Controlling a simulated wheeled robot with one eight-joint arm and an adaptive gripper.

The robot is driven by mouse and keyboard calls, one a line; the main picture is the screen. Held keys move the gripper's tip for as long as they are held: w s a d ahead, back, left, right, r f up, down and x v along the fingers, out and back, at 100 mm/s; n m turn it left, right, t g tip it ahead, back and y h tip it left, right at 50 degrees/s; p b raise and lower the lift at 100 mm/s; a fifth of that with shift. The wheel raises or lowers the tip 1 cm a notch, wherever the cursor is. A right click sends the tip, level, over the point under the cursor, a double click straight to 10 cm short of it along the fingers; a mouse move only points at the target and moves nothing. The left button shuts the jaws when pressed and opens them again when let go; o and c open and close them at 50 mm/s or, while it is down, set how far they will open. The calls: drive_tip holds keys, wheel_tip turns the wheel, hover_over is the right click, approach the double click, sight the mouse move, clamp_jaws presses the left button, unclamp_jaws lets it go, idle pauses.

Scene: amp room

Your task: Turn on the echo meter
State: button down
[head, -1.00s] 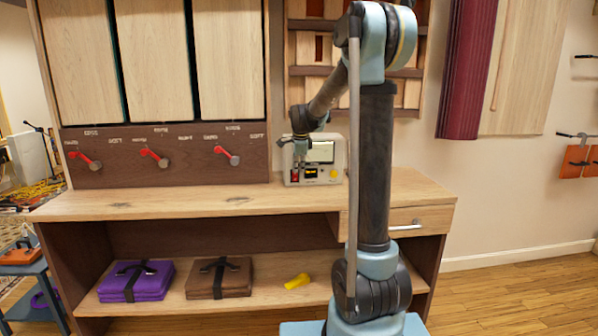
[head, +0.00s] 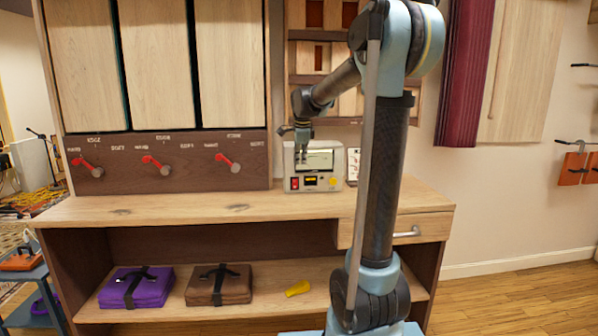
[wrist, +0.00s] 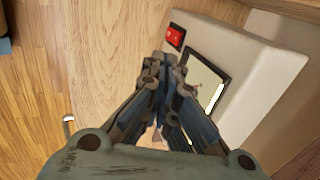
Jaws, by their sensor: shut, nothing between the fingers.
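The echo meter (head: 290,160) is a cream box on the right part of the bench top, against the wall. It has a pale screen, a red rocker switch (head: 295,183) at its lower left, a small dark display with yellow marks (head: 310,181) and a yellow knob (head: 333,181). My gripper (head: 303,160) is shut and empty in front of the screen's left part, above the red switch. In the wrist view the shut fingertips (wrist: 164,64) stand apart from the red switch (wrist: 175,36) and cover part of the screen (wrist: 207,76).
A wooden bench top (head: 200,207) is clear left of the meter. Red levers (head: 228,163) line the panel on the left. A small card (head: 353,165) stands right of the meter. Purple (head: 136,287) and brown (head: 219,285) folded bundles and a yellow object (head: 297,289) lie on the lower shelf.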

drive_tip(key=shift+v, duration=0.95)
drive_tip(key=shift+w, duration=0.15)
drive_tip(key=s+d+f+n, duration=0.2)
drive_tip(key=s+n, duration=0.1)
drive_tip(key=s, duration=0.4)
drive_tip(key=s+d+f+n+g, duration=0.1)
drive_tip(key=s+d+f+n, duration=0.2)
drive_tip(key=s, duration=0.5)
drive_tip(key=s+d+f+n, duration=0.2)
drive_tip(key=s+n, duration=0.1)
drive_tip(key=s, duration=0.4)
drive_tip(key=s+d+f+n+g, duration=0.1)
drive_tip(key=s+d+f+n, duration=0.2)
drive_tip(key=s+f+n, duration=0.5)
drive_tip(key=s+f, duration=0.7)
drive_tip(key=s, duration=0.4)
drive_tip(key=shift+s+n, duration=0.15)
drive_tip(key=shift+n, duration=0.25)
drive_tip(key=shift+f, duration=0.1)
drive_tip(key=shift+w+f, duration=0.2)
drive_tip(key=shift+w, duration=0.3)
